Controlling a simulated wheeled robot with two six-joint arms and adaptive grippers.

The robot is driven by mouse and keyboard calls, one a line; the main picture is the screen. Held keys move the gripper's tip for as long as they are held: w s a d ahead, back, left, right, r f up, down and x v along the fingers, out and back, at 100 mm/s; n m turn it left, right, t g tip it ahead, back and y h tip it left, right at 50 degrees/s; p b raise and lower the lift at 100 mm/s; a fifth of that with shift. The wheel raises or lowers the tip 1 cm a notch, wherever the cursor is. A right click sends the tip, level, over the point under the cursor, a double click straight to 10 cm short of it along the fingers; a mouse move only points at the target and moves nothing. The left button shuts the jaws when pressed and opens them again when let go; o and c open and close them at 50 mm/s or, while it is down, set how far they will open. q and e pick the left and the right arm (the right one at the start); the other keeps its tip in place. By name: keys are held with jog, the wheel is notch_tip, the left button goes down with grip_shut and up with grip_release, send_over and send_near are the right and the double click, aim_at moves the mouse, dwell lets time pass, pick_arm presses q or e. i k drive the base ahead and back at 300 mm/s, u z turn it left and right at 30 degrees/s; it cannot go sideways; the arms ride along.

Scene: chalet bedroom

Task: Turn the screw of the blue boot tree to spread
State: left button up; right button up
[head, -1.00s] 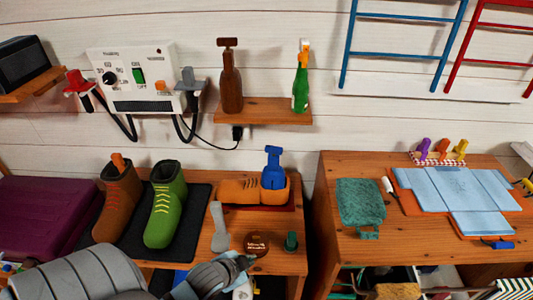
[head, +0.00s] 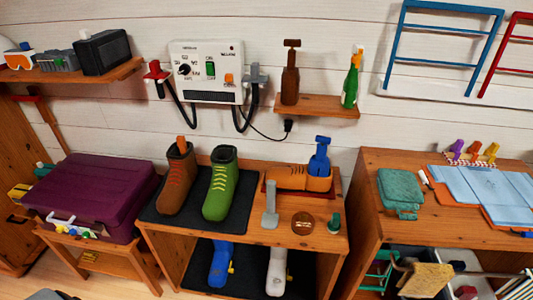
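The blue boot tree (head: 319,163) stands upright in the opening of a tan laced shoe (head: 288,178). Its small T-shaped handle, which looks like the screw, is on top. The shoe lies on a dark red mat (head: 268,188) at the back right of the wooden bench, with its toe to the left. How far the boot tree is spread cannot be told from here. Neither of my grippers is in view, and nothing touches the boot tree or the shoe.
Brown (head: 177,181) and green (head: 219,184) boots stand on a black mat left of the shoe. A grey shoehorn (head: 270,206), a round brown tin (head: 303,223) and a small green item (head: 334,222) are in front. A control box (head: 207,72) hangs behind.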

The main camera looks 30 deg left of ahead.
aim_at(322, 139)
jog(key=u, duration=0.3)
jog(key=k, duration=0.5)
jog(key=z, duration=1)
jog(key=i, duration=1.75)
jog(key=u, duration=0.7)
